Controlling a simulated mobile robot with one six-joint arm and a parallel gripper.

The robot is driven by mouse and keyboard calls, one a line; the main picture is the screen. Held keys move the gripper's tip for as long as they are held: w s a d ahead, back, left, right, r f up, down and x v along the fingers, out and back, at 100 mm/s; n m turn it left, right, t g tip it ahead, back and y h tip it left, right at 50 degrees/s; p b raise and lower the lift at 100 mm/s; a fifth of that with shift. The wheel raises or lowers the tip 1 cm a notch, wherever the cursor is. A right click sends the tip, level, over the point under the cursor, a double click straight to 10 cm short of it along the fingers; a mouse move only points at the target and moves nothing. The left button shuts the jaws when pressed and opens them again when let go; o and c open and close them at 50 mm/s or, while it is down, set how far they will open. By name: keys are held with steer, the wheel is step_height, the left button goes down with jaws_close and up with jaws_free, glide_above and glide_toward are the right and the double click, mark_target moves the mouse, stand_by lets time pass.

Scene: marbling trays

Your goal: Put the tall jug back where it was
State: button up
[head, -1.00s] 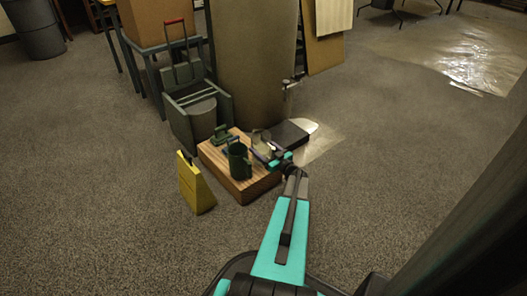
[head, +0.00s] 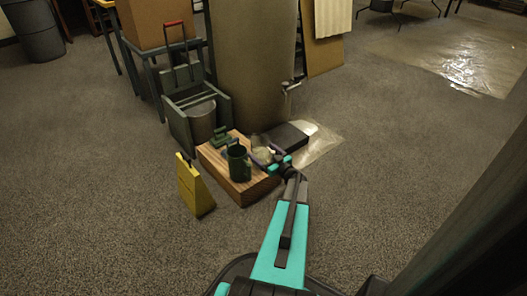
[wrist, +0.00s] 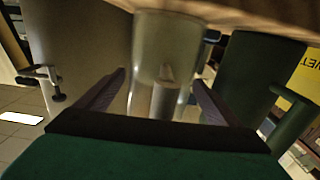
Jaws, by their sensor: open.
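A pale, translucent jug (head: 262,142) stands on a low wooden block (head: 243,190). In the wrist view, where the block's wood is at the top, the jug (wrist: 160,45) and its handle lie between my two fingers. My gripper (head: 266,158) is open, with a finger on either side of the jug's handle; it also shows in the wrist view (wrist: 160,80). Whether a finger touches the jug cannot be told. A dark green jug (head: 238,162) with a side handle stands on the block to the left; it also shows in the wrist view (wrist: 245,75).
A small green object (head: 220,138) is at the block's back left. A yellow sign (head: 195,188) stands left of the block. A grey cart (head: 187,105) and a large brown cylinder (head: 250,60) stand behind. A dark box (head: 288,135) is at the back right. Front carpet is clear.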

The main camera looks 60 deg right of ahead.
steer(key=shift+r, duration=0.1)
steer(key=shift+s+a+r+p, duration=0.15)
steer(key=shift+s+p, duration=0.15)
steer(key=shift+s, duration=0.3)
steer(key=p+v, duration=0.3)
steer(key=v, duration=0.7)
steer(key=shift+s+a+p, duration=0.2)
steer(key=shift+s+p, duration=0.15)
